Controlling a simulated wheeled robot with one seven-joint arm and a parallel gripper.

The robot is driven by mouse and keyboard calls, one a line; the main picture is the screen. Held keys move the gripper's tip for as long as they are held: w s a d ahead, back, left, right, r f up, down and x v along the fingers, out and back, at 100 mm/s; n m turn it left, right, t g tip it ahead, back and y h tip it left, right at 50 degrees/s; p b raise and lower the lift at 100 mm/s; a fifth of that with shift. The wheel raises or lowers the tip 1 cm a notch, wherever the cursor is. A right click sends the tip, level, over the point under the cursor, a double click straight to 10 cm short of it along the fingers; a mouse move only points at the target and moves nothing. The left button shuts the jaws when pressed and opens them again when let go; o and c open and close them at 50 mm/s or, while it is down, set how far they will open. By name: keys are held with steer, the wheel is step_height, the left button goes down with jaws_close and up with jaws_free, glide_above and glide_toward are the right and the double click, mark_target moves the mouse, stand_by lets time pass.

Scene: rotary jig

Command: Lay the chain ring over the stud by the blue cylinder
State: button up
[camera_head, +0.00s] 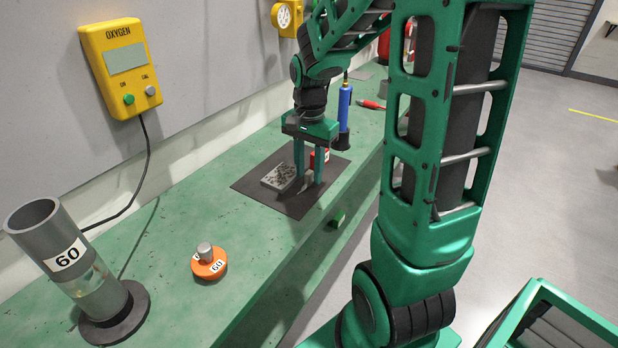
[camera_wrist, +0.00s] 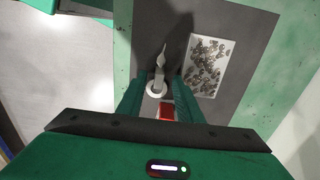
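My gripper (camera_head: 309,183) points down over the dark mat (camera_head: 247,186) on the green bench, with its two fingers apart. In the wrist view a pale ring (camera_wrist: 157,88) with a pointed pale piece (camera_wrist: 161,58) lies between the fingers (camera_wrist: 159,84). I see no clear contact with either finger. I cannot tell for sure that this is the chain ring. A blue cylinder (camera_head: 345,108) stands upright on a dark base behind my gripper. I cannot make out the stud beside it.
A red piece (camera_wrist: 167,111) shows between the fingers. A pale tray of small dark pieces (camera_wrist: 209,67) lies beside them. An orange disc (camera_head: 209,264) and a grey tube marked 60 (camera_head: 68,250) stand nearer on the bench. A red tool (camera_head: 371,105) lies beyond the cylinder.

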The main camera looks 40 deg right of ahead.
mark_target(308, 171)
steer(key=shift+f, duration=0.4)
steer(key=shift+c, duration=0.5)
jaws_close()
steer(key=shift+r, duration=0.1)
steer(key=shift+r, duration=0.45)
steer(key=r, duration=0.3)
steer(key=shift+a+r, duration=0.25)
steer(key=s+a+r, duration=0.2)
steer(key=a+r, duration=0.4)
steer(key=a, duration=0.5)
steer(key=shift+s+r, duration=0.25)
steer(key=shift+s, duration=0.15)
